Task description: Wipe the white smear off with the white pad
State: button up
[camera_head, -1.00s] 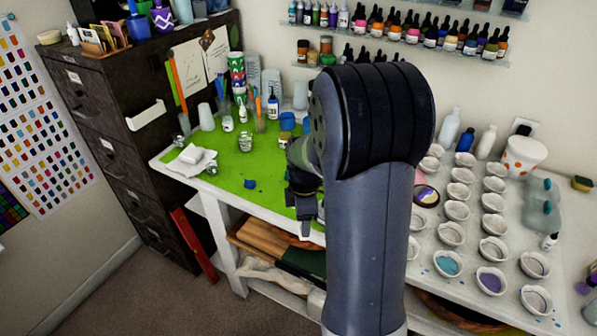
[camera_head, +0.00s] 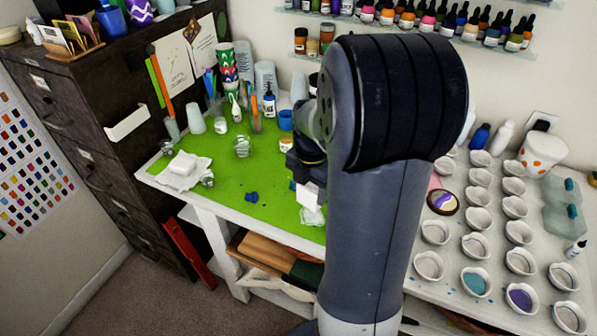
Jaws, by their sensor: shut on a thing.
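My gripper (camera_head: 309,183) is partly hidden behind my own arm. It is shut on a white flat piece, which looks like the white pad (camera_head: 308,196), over the right part of the green mat (camera_head: 265,185). Just below the pad, near the table's front edge, is a pale whitish patch (camera_head: 313,216). It may be the white smear, but its shape is unclear. I cannot tell whether the pad touches the mat or the patch. Another white block (camera_head: 183,164) lies on a crumpled white cloth at the mat's left end.
A small glass jar (camera_head: 242,147), a white cup (camera_head: 195,119) and several bottles stand at the back of the mat. A small blue piece (camera_head: 252,197) lies near the front. Many small cups (camera_head: 436,232) fill the right-hand table. The middle of the mat is mostly clear.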

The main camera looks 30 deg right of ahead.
jog(key=shift+w+f, duration=0.15)
jog(key=shift+w, duration=0.05)
notch_tip(320, 180, down, 5)
jog(key=b, duration=0.4)
jog(key=shift+s, duration=0.15)
jog(key=shift+r, duration=0.2)
